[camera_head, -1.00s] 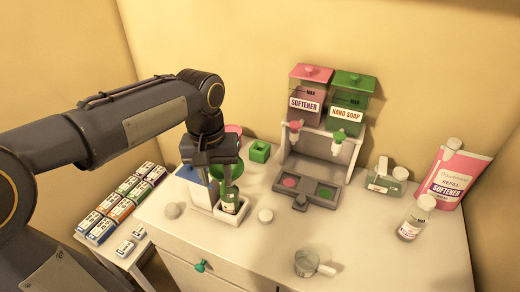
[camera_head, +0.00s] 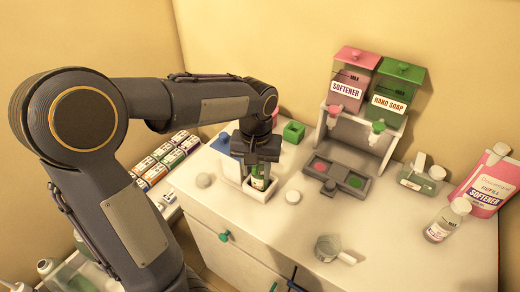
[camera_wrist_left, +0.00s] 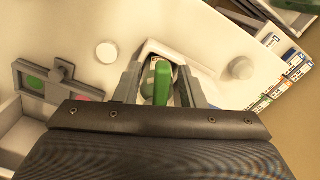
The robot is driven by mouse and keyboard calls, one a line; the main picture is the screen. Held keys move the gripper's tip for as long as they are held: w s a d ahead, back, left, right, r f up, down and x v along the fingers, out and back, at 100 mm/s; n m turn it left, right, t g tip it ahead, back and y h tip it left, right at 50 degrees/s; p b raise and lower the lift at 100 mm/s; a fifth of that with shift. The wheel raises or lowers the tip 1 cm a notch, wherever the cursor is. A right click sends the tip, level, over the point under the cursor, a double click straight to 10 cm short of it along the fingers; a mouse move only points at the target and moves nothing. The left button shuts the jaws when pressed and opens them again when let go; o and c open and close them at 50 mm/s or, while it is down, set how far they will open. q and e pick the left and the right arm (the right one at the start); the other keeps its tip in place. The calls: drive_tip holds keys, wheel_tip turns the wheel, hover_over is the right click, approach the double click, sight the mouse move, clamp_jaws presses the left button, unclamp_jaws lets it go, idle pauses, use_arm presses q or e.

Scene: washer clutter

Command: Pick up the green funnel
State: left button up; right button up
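A green part, which looks like the green funnel (camera_wrist_left: 163,84), shows between the fingers of my left gripper (camera_wrist_left: 160,88) in the left wrist view. Gaps show between it and both fingers, so the gripper looks open around it. In the head view, my left gripper (camera_head: 258,163) points down just above a small green-labelled bottle (camera_head: 258,183) in a white holder (camera_head: 262,197). The funnel is hidden behind the gripper there. My right gripper is not in view.
A dispenser stand (camera_head: 365,130) with pink and green tanks stands at the back. The counter's front middle is mostly clear.

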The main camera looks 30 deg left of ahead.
use_arm(q)
clamp_jaws()
